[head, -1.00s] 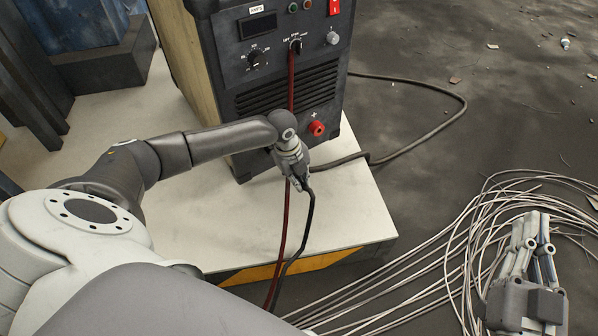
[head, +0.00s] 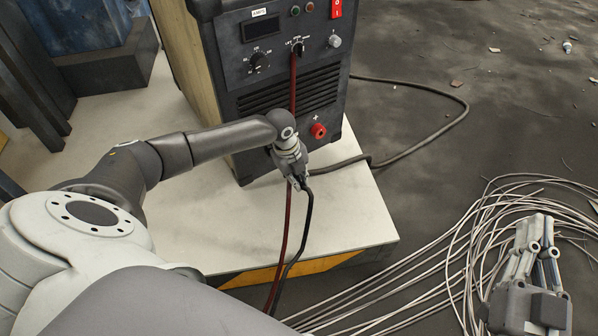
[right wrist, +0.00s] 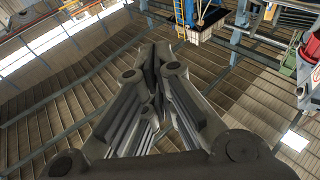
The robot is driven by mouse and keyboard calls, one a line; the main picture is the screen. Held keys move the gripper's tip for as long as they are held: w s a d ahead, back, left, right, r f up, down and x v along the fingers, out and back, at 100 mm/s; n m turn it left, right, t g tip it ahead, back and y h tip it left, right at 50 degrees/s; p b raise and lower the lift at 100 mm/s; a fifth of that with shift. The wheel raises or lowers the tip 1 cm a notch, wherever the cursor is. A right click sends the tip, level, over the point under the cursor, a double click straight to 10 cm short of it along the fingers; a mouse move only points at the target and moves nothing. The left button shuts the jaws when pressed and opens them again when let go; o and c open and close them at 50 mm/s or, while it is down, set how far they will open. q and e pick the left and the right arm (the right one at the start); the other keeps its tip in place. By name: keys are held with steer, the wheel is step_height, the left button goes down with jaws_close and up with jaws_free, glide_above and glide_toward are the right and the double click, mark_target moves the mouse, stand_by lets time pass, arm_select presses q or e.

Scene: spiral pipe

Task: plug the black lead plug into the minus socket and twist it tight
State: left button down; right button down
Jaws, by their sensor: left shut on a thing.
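The black lead (head: 305,222) hangs down from the fingers of my left gripper (head: 298,183). That gripper is shut on the black lead plug, which is mostly hidden between the fingers. It is at the lower front of the dark welding machine (head: 240,150). The minus socket is not visible; my left wrist and gripper cover that part of the panel, so I cannot tell whether the plug is in it. My right gripper (head: 535,238) is empty, away at the lower right. In the right wrist view its fingers (right wrist: 157,62) are together.
A red connector (head: 319,131) marked plus is on the panel, right of my left gripper. A red lead (head: 292,95) runs down the machine's front. The machine stands on a pale platform (head: 350,205). A coil of loose wires (head: 470,225) lies around my right gripper.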

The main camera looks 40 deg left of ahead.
arm_select(q)
steer(key=shift+w+a, duration=0.25)
steer(key=shift+a, duration=0.4)
arm_select(e)
steer(key=shift+s+r, duration=0.1)
steer(key=shift+r, duration=0.1)
arm_select(q)
steer(key=shift+w+a, duration=0.15)
steer(key=shift+a, duration=0.2)
arm_select(e)
steer(key=shift+a+r+t+y, duration=0.1)
steer(key=shift+r+t+y, duration=0.2)
steer(key=shift+r, duration=0.05)
